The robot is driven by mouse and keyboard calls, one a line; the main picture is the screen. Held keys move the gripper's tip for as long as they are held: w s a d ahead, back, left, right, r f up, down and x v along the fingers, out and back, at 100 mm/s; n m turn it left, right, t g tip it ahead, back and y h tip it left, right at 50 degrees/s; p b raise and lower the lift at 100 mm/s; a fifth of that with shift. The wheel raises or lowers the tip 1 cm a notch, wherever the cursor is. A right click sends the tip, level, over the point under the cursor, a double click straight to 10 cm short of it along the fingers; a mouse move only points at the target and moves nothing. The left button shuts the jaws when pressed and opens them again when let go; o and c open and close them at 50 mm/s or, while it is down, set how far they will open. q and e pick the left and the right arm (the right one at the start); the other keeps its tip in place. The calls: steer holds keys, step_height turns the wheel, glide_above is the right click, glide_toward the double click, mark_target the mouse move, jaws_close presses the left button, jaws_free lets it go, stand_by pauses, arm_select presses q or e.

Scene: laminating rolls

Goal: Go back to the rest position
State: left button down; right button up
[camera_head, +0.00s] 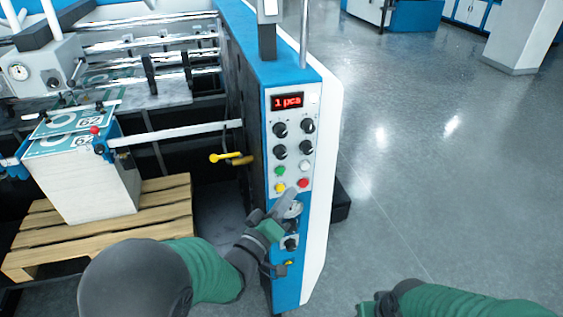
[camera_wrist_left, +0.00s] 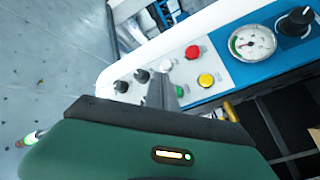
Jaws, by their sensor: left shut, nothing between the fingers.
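My left gripper (camera_head: 289,201) is shut and empty, in front of the blue control panel (camera_head: 317,205) at the end of the machine. Its fingertips are just below the yellow button (camera_head: 281,188) and red button (camera_head: 303,183); I cannot tell whether they touch the panel. In the left wrist view the shut fingers (camera_wrist_left: 160,90) point at the panel, left of the red button (camera_wrist_left: 193,52) and yellow button (camera_wrist_left: 206,80). My right gripper (camera_head: 376,303) shows only in part at the bottom edge; its fingers are not clear.
The panel has a red display (camera_head: 288,101), several black knobs and a gauge (camera_wrist_left: 252,42). Left of it, a stack of sheets (camera_head: 85,180) stands on a wooden pallet (camera_head: 165,205). A yellow lever (camera_head: 225,157) sticks out beside the panel. The grey floor (camera_head: 440,180) to the right is clear.

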arm_select(q)
steer(key=s+a+f+m+g+y+b, duration=0.1)
steer(key=s+a+f+g+y, duration=0.3)
steer(key=a+f, duration=0.3)
steer(key=s+a+f+m+g+y, duration=0.1)
steer(key=s+a+f+g+y, duration=0.25)
steer(key=a+f, duration=0.4)
steer(key=s+a+f+m+g, duration=0.1)
steer(key=s+a+f+g, duration=0.1)
steer(key=s, duration=0.5)
steer(key=s+a+f+m+g+y, duration=0.1)
steer(key=s+a+f+g, duration=0.1)
steer(key=s+g, duration=0.2)
steer(key=s, duration=0.3)
steer(key=shift+s+a+b, duration=0.3)
steer(key=shift+s, duration=0.1)
steer(key=shift+a+g, duration=0.15)
steer(key=shift+g, duration=0.1)
stand_by(1.8)
